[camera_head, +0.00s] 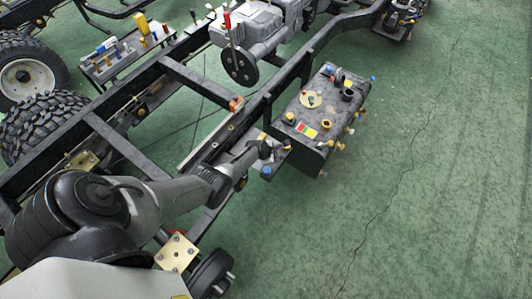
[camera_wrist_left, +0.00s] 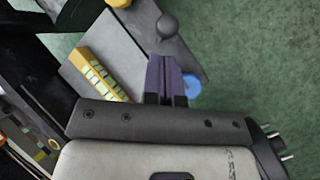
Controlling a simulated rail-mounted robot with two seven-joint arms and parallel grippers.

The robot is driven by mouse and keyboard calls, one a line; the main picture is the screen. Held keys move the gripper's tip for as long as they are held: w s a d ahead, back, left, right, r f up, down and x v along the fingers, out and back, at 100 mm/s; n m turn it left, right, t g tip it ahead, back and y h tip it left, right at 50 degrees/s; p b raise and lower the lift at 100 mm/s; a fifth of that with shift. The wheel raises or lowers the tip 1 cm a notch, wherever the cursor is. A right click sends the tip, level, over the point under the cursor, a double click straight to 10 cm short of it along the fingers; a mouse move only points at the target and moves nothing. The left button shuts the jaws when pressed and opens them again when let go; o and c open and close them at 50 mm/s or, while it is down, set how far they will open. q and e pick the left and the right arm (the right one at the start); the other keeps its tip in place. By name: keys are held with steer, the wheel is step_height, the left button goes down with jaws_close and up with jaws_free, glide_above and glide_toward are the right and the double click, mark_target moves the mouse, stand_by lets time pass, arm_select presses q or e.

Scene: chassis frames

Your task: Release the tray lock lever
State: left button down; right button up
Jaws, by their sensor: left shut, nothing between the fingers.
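My left gripper (camera_head: 264,150) reaches in from the lower left to the near end of a dark box (camera_head: 325,118) on the outer side of the chassis rail. In the left wrist view my left gripper (camera_wrist_left: 165,62) has its dark purple fingers closed together, with nothing between them. A dark ball knob (camera_wrist_left: 168,26), perhaps the end of the lock lever, lies just past the fingertips. I cannot tell whether they touch it. The lever's shaft is not clearly visible. My right gripper is in neither view.
A blue cap (camera_wrist_left: 192,84) sits right beside the fingers; a yellow strip with pale blocks (camera_wrist_left: 100,72) lies to the left. The chassis rail (camera_head: 290,82) runs along the box's left side. The green floor (camera_head: 430,180) to the right is clear.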

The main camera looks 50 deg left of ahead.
arm_select(q)
steer(key=p+v, duration=0.8)
steer(key=v, duration=0.3)
steer(key=shift+s+d, duration=0.55)
steer(key=shift+r, duration=0.15)
